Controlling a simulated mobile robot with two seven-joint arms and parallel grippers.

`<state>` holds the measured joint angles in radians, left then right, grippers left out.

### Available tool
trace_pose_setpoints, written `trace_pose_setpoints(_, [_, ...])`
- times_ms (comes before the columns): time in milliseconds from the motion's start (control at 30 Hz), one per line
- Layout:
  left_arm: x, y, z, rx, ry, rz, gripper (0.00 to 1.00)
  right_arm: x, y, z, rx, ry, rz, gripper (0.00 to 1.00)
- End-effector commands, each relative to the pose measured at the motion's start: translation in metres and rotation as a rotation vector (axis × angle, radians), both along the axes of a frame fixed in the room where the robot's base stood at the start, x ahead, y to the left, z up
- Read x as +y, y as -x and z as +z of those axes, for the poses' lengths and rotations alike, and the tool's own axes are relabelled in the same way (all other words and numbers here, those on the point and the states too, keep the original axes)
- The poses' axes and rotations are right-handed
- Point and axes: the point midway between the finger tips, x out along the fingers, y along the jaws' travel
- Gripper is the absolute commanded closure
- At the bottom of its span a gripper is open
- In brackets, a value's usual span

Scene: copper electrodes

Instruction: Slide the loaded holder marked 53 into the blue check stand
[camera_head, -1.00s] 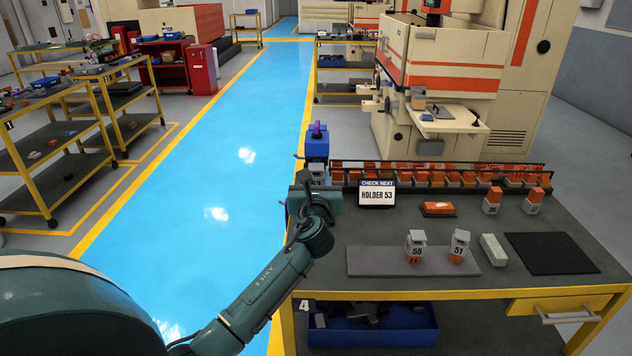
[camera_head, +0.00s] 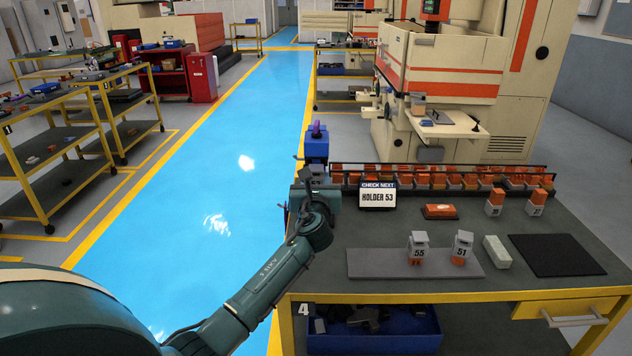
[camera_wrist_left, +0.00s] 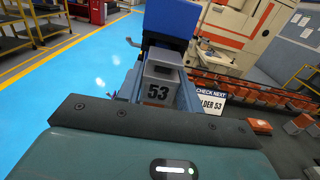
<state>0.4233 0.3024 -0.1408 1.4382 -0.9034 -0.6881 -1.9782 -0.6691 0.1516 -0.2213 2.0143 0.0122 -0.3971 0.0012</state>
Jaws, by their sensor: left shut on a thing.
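The holder marked 53 (camera_wrist_left: 158,85) is a grey block with a dark number, seen close up in the left wrist view. My left gripper (camera_wrist_left: 160,78) is shut on it, with a finger on each side. The blue check stand (camera_head: 316,146) rises at the bench's back left corner, just beyond my left gripper (camera_head: 315,178) in the head view. In the wrist view the stand (camera_wrist_left: 172,18) is directly behind the holder's far end. Whether the holder is inside the stand or only in front of it, I cannot tell. My right gripper is not in view.
A sign (camera_head: 377,196) reading "CHECK NEXT HOLDER 53" stands right of my gripper. A rack of orange-topped holders (camera_head: 440,178) lines the bench's back. Holders 55 (camera_head: 418,243) and 51 (camera_head: 462,244) stand on a grey mat (camera_head: 385,265). Blue aisle floor lies left.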

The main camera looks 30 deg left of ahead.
Motion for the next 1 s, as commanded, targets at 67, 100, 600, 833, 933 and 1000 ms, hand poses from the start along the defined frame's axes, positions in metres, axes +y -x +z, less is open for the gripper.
trace_pose_setpoints(67, [0.000,0.000,0.003,-0.006,-0.002,0.000,1.00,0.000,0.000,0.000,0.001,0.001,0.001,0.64])
trace_pose_setpoints(100, [0.000,0.000,0.003,-0.006,-0.002,0.000,1.00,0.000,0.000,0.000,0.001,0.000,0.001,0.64])
trace_pose_setpoints(600, [0.006,-0.010,0.003,-0.005,-0.003,0.000,1.00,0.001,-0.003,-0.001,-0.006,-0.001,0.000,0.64])
trace_pose_setpoints(833, [0.011,-0.017,0.003,-0.005,-0.003,0.001,1.00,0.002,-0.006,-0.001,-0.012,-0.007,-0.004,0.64])
trace_pose_setpoints(933, [0.013,-0.020,0.003,-0.005,-0.003,0.000,1.00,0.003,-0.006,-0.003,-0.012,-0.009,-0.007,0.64])
trace_pose_setpoints(1000, [0.014,-0.023,0.003,-0.006,-0.002,0.000,1.00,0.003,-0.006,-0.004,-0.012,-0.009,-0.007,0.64])
